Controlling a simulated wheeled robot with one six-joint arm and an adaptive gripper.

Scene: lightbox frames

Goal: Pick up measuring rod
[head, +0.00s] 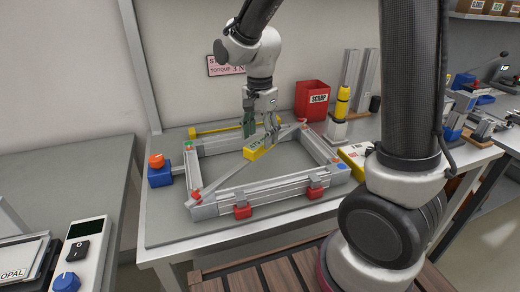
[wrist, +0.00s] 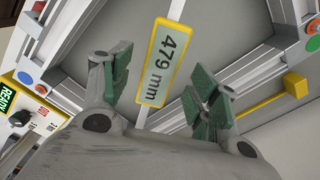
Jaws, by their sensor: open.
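The measuring rod (head: 225,178) is a thin grey bar lying diagonally across a rectangular aluminium frame (head: 270,199). Its yellow-edged display box (head: 256,151) sits near the middle of the rod. In the wrist view the display (wrist: 165,62) reads 479 mm. My gripper (head: 260,130) is over the frame, right at the display box. In the wrist view my gripper (wrist: 162,90) is open, with one green-padded finger on each side of the display's lower part. A gap shows between the display and each finger. The rod's lower part is hidden behind my gripper in the wrist view.
Red clamps (head: 242,212) sit on the frame's front rail. A yellow bar (head: 222,127) lies behind the frame. A red scrap bin (head: 311,100) and a yellow-topped tool (head: 342,104) stand back right. A blue box with an orange knob (head: 158,171) is at left.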

